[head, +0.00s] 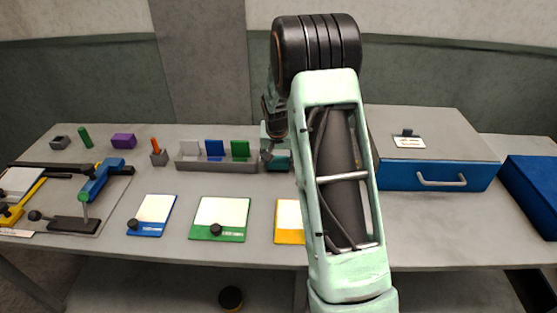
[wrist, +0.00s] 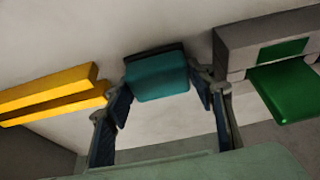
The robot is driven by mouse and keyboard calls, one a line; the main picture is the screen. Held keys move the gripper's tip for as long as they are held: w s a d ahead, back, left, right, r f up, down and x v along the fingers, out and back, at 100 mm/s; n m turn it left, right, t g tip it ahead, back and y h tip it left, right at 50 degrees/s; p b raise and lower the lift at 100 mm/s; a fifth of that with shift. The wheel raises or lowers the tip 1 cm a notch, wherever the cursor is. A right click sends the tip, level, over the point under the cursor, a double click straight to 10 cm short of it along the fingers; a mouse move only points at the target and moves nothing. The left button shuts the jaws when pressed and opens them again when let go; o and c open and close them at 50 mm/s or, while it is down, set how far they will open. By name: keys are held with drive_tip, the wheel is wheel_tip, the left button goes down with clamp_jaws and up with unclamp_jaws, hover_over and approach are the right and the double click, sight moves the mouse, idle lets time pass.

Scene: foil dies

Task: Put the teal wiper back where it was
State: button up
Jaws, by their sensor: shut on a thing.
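The teal wiper (wrist: 157,84) is a teal block with a dark strip along its far edge. It sits between the two fingers of my gripper (wrist: 160,90), which is shut on it. In the head view the teal wiper (head: 279,162) shows just right of the grey rack (head: 218,166), below my gripper (head: 273,148), partly covered by my arm. I cannot tell whether the teal wiper touches the table.
In the wrist view the rack end (wrist: 236,50) and green wiper (wrist: 286,94) are close on the right; yellow bars (wrist: 55,98) lie left. A grey-topped blue box (head: 400,177) stands right of my arm. Blue, green and orange-edged cards (head: 222,212) lie in front.

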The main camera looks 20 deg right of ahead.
drive_tip(key=o, duration=0.7)
drive_tip(key=shift+f, duration=0.2)
drive_tip(key=o, duration=0.5)
drive_tip(key=shift+r, duration=0.1)
drive_tip(key=shift+r, duration=0.4)
drive_tip(key=v, duration=1.1)
drive_tip(key=shift+s+r, duration=0.2)
drive_tip(key=shift+s, duration=0.05)
